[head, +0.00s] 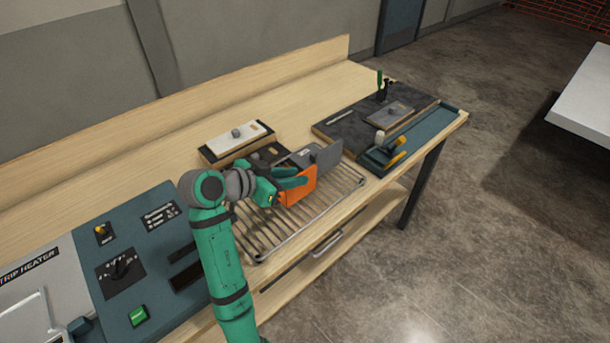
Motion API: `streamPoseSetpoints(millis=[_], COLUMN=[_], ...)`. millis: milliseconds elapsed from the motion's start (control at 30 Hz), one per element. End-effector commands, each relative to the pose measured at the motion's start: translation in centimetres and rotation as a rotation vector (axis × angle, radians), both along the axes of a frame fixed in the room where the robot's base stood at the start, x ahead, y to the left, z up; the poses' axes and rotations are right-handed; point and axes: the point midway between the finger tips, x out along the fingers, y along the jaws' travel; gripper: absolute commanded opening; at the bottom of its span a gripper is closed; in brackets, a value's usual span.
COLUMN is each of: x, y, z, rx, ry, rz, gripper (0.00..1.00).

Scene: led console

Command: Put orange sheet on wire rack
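The orange sheet (299,188) is a small folded-looking orange piece at my gripper (297,181), over the wire rack (267,232). Green fingers lie against the sheet and appear to be closed on it. A grey plate-like part (327,156) stands at the sheet's far right end; I cannot tell whether it is joined to the sheet. The rack is a metal grid on the wooden bench, partly hidden by my arm and gripper. I cannot tell whether the sheet touches the rack.
A white-topped block with a knob (238,137) stands behind the rack. To its right are a dark mat (345,128) and a teal tray (428,127) with yellow-handled tools. A strip heater console (130,262) is at the left. Bare bench lies at the back.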

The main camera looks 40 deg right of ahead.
Motion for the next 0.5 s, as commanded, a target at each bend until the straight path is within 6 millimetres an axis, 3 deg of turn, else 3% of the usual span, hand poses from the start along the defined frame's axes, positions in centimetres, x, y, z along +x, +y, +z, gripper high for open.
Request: streamPoseSetpoints(millis=[200, 500], x=[-0.2, -0.3], y=[3.1, 4.4], z=[1.7, 2.4], rx=[0.000, 0.000], ry=[-0.001, 0.000], rz=[0.003, 0.001], gripper=[0.23, 0.23])
